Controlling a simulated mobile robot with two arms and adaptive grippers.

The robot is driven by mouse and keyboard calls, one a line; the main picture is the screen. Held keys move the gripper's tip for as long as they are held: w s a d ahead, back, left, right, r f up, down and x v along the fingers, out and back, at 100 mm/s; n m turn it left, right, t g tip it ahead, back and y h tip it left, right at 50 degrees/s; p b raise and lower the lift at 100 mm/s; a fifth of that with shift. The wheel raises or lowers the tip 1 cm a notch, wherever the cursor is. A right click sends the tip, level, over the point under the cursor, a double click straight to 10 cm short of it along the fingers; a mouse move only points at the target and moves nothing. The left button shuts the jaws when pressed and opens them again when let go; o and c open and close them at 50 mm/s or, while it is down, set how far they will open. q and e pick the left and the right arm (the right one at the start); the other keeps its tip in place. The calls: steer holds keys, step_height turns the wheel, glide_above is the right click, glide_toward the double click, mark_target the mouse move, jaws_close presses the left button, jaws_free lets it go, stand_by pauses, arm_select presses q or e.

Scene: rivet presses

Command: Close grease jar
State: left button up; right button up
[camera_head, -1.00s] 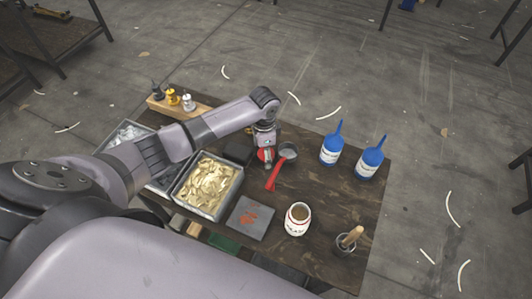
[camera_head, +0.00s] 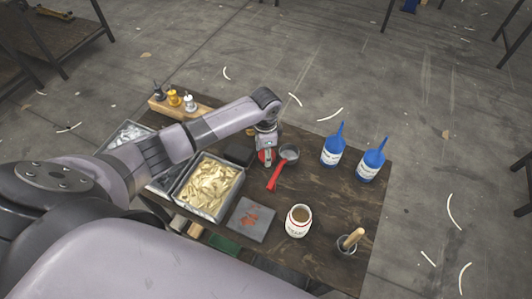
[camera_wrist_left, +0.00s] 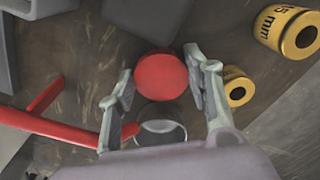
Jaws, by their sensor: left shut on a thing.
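The grease jar (camera_head: 298,222) is white with a red band and stands open at the front of the table, brown grease showing inside. A round red lid (camera_wrist_left: 160,76) is between the fingers of my left gripper (camera_wrist_left: 163,84) in the left wrist view. In the head view my left gripper (camera_head: 266,155) is at the middle of the table, behind and left of the jar, with the red lid partly hidden by it. The gripper is shut on the lid. My right gripper is not in view.
A ladle with a red handle (camera_head: 274,178) lies right beside the gripper. Two blue-topped bottles (camera_head: 332,151) stand at the right. A pot with a wooden-handled brush (camera_head: 352,239) is right of the jar. A grey plate (camera_head: 251,219) and a metal tray (camera_head: 236,182) are at the left.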

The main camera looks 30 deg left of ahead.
arm_select(q)
step_height(320, 180, up, 20)
steer(key=b, duration=0.2)
stand_by(0.4)
